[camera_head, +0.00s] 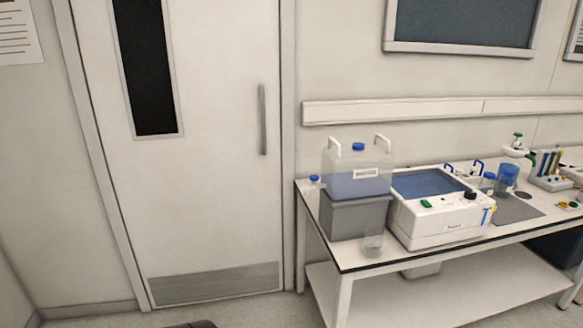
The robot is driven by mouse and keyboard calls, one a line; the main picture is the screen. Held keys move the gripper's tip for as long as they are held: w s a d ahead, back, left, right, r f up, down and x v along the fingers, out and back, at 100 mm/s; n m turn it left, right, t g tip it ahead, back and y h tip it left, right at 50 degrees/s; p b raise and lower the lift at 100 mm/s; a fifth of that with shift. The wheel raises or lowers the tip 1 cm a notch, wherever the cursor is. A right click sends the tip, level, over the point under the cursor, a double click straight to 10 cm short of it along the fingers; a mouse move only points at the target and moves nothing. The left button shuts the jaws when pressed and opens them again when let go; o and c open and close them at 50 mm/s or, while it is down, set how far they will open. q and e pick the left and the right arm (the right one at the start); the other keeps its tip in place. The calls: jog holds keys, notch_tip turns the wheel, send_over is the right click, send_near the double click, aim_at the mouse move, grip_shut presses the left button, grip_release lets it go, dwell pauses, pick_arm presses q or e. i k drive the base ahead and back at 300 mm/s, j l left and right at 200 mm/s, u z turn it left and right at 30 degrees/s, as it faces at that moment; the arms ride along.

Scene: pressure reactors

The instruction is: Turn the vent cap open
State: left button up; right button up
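No part is plainly marked as the vent cap. A translucent carboy (357,184) with white handles and bluish liquid stands on a grey block (355,216) at the left end of the bench. It has a blue cap (358,147) on top, which looks seated; I cannot tell how far it is turned. A small bottle with a blue cap (314,178) stands at the bench's left edge, partly hidden by the carboy. Neither of my grippers is in view.
A white bench (346,259) runs along the right wall. On it are a clear beaker (373,245), a white water bath (440,225) with controls, and a stand with a blue vessel (508,174). A closed door (205,210) is at left. Floor shows between door and bench.

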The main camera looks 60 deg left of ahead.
aim_at(357, 147)
jog(key=u, duration=1.9)
jog(key=i+l+u, duration=0.1)
jog(key=l+u, duration=0.3)
jog(key=l, duration=0.3)
jog(key=l+u, duration=0.35)
jog(key=l, duration=0.3)
